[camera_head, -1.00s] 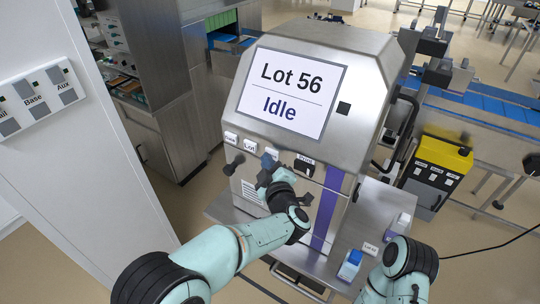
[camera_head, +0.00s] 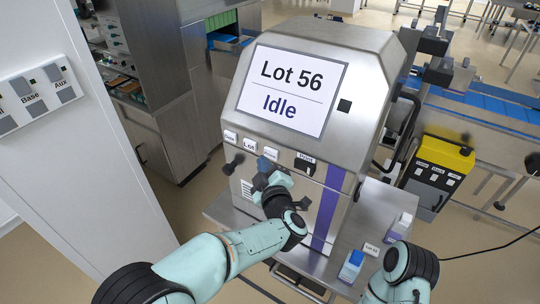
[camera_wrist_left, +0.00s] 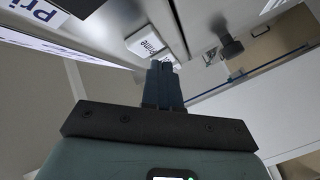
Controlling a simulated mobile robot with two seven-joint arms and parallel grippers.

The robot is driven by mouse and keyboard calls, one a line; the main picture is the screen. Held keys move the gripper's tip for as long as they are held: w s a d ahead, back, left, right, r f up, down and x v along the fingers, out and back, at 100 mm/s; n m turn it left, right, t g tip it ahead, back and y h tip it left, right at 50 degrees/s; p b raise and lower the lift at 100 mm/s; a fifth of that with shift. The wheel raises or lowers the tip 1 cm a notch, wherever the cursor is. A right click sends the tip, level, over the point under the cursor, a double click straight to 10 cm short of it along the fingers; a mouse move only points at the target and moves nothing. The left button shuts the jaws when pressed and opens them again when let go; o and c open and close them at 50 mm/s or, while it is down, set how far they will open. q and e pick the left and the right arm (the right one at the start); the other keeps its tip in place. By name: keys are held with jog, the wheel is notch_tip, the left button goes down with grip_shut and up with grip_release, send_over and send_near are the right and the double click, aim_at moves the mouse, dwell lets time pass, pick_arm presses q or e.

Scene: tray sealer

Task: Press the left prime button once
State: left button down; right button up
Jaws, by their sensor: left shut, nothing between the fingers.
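The sealer machine (camera_head: 345,75) has a sloped screen reading "Lot 56" and "Idle". Below it is a row of small white tiles. In the left wrist view, a white tile reading "Prime" (camera_wrist_left: 147,42) lies just beyond the fingertips. In the head view, a small pale tile (camera_head: 271,153) sits just above my gripper, but I cannot read it. My left gripper (camera_head: 264,167) is in front of the machine's face, below the tile row. Its shut fingers (camera_wrist_left: 162,72) hold nothing. I cannot tell whether they touch the tile. My right gripper is out of view.
Black knobs (camera_head: 233,163) and (camera_head: 305,165) stick out left and right of my gripper. A pale wall panel with switches (camera_head: 36,106) stands at left. A yellow-topped box (camera_head: 445,155) is at right.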

pick_arm(q)
jog(key=s+a+b, duration=0.1)
jog(key=s, duration=0.1)
jog(key=s+a+b, duration=0.1)
jog(key=s+a, duration=0.1)
jog(key=shift+b, duration=0.35)
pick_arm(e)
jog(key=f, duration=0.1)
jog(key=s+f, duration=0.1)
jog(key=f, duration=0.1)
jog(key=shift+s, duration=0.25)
